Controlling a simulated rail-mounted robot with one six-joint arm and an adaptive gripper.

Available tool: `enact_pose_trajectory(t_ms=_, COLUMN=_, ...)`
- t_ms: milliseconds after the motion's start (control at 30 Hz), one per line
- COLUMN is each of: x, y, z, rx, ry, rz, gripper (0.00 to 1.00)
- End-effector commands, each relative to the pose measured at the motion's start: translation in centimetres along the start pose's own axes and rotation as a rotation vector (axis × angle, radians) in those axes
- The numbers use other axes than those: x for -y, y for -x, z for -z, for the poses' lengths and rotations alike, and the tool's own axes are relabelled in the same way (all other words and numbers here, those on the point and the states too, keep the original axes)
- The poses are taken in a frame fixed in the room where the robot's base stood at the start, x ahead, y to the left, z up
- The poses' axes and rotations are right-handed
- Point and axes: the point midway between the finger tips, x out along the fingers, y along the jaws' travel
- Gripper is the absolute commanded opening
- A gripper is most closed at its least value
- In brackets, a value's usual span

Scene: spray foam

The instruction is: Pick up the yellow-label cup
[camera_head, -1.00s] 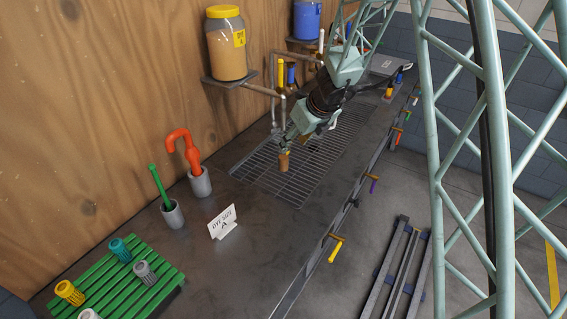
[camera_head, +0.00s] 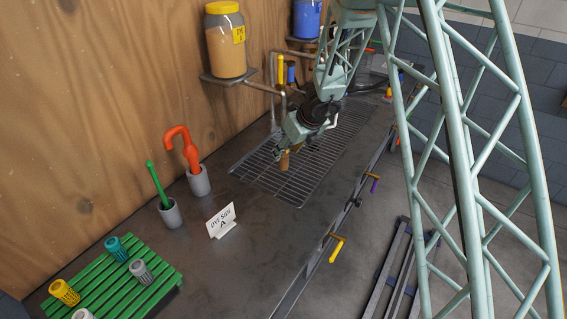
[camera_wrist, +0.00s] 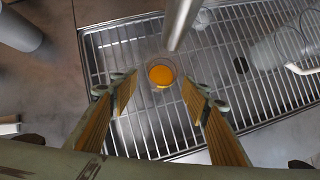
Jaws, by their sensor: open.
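A small clear round cup (camera_wrist: 162,73) with orange-yellow contents stands on a metal grate, seen from above in the wrist view. No label on it can be made out. My gripper (camera_wrist: 160,95) is open, with one tan-padded finger to the left and one to the right of the cup in the picture. The fingers appear apart from the cup, and the gap between them is empty. In the head view my gripper (camera_head: 284,160) points down over the grate, and the cup cannot be told apart there.
A metal spout (camera_wrist: 180,22) shows close to the cup. The grate (camera_head: 300,180) lies in the dark bench. A yellow-lidded dye jar (camera_head: 226,45) sits on a wall shelf. A green rack (camera_head: 120,285) with several cups and a "DYE SIDE A" sign (camera_head: 222,220) stand at front left.

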Motion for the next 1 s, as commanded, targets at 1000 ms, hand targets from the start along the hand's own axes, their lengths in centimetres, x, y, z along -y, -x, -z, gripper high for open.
enact_pose_trajectory(t_ms=1000, x=0.1, y=-4.6, z=-0.1, rx=0.000, ry=0.000, rz=0.000, gripper=0.43)
